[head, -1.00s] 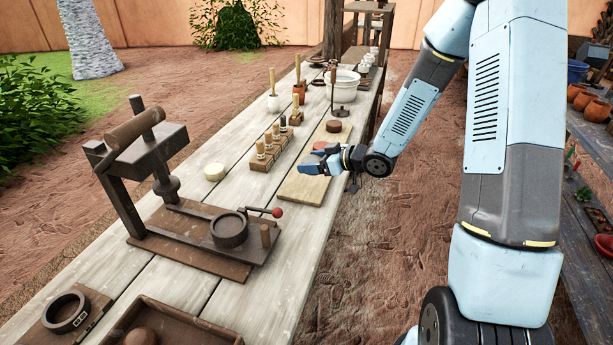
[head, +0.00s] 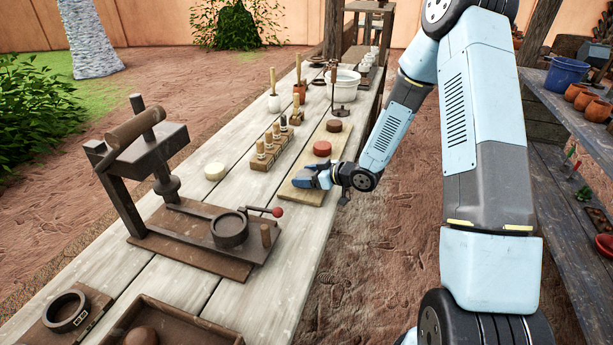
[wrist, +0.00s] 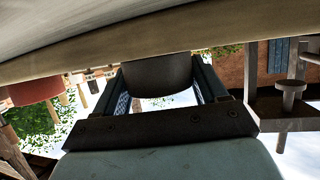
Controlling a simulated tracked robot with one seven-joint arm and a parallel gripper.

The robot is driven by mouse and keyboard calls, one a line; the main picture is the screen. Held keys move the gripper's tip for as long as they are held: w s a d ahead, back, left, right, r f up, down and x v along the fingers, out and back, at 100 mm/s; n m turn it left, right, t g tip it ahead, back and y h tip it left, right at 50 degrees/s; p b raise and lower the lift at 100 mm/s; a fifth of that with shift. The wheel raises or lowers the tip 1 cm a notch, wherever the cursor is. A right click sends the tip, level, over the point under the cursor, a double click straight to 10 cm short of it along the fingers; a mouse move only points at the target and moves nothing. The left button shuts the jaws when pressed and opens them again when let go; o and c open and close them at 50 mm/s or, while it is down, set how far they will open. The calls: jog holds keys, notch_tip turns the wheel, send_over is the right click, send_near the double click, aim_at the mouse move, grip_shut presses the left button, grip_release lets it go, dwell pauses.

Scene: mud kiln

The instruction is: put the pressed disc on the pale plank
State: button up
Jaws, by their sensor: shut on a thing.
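The pale plank (head: 300,193) lies lengthwise along the right side of the long table; it spans the top of the wrist view (wrist: 120,38). In the wrist view my gripper (wrist: 160,90) is shut on a dark clay disc, the pressed disc (wrist: 157,74), which sits between the two fingers. The disc's edge meets the plank's edge in that view; I cannot tell whether it touches. The head view does not show the held disc clearly, as the fingers cover it.
A rack of stamps (head: 270,150) stands left of the plank. The lever press (head: 180,205) is at near left, with a pale round piece (head: 215,171) behind it.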

jog(key=o, duration=1.3)
jog(key=v, duration=1.2)
jog(key=shift+w+d+r, duration=0.1)
jog(key=shift+w, duration=0.05)
jog(key=s+d+r+m+t+h, duration=0.1)
jog(key=s+d+r+m+h, duration=0.15)
jog(key=d+r+h, duration=0.5)
jog(key=s+d+r+m+t+h, duration=0.1)
jog(key=d+r+m+h, duration=0.3)
jog(key=r, duration=0.7)
jog(key=s+r+m+g, duration=0.1)
jog(key=s+r, duration=0.3)
jog(key=s, duration=0.8)
jog(key=s+r+m+g, duration=0.2)
jog(key=s+r+m, duration=0.2)
jog(key=s, duration=0.9)
jog(key=shift+r, duration=0.8)
